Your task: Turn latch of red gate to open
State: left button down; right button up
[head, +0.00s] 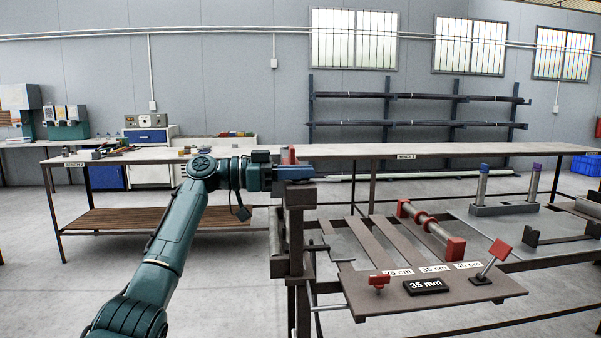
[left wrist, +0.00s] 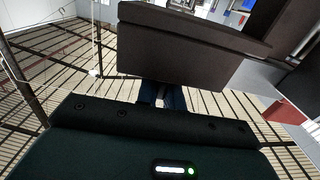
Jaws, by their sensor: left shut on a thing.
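A small upright red piece (head: 291,155), which looks like the latch, stands on top of a dark brown post frame (head: 299,195) in the head view. My left gripper (head: 295,173) reaches in from the left at the post's top, with its blue fingers level and shut on the red piece. The grip itself is mostly hidden by the near finger. In the left wrist view a dark brown block (left wrist: 185,45) fills the upper middle, and the blue fingers (left wrist: 165,96) pass under it, tips hidden. My right gripper is out of view.
Right of the post is a rack with slots marked in cm, a red-ended roller (head: 430,228), a red-tipped lever (head: 490,262), a red knob (head: 378,282) and a black "35 mm" sign (head: 425,286). A long bench (head: 450,150) stands behind.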

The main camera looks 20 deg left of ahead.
pick_arm(q)
jog(key=c, duration=1.5)
grip_release()
jog(key=b+v, duration=0.2)
jog(key=v, duration=1.1)
